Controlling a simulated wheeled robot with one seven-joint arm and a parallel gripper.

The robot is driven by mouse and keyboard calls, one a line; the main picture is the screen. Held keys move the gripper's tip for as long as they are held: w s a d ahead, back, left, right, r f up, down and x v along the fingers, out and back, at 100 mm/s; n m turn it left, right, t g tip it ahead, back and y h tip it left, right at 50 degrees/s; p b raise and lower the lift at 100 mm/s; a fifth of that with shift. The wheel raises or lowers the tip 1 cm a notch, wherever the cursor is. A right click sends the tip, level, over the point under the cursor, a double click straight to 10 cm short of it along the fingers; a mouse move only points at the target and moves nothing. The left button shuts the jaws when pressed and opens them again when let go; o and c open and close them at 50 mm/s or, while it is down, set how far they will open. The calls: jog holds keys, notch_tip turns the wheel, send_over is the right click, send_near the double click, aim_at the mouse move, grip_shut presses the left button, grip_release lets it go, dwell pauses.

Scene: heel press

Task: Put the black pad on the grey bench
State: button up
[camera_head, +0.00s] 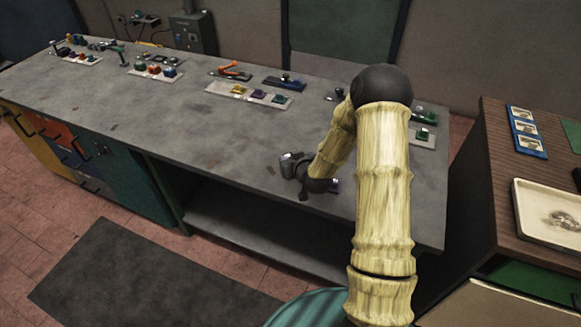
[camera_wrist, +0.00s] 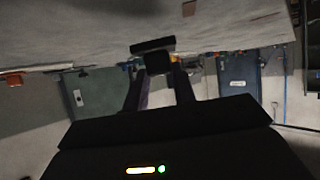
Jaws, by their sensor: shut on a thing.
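The grey bench (camera_head: 130,100) is a long, scuffed grey worktop with coloured fronts below its left end. The grey bench top (camera_wrist: 90,30) fills the upper part of that view. I cannot tell whether the pad touches the bench.
Pale plates with coloured knobs and levers (camera_head: 250,94) line the back of the bench. A wooden cabinet (camera_head: 490,180) with a tray (camera_head: 548,215) stands at right. A dark mat (camera_head: 140,275) lies on the tiled floor. The bench's middle front is clear.

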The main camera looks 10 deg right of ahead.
jog(key=shift+f, duration=2.1)
jog(key=shift+f, duration=0.1)
jog(key=o, duration=1)
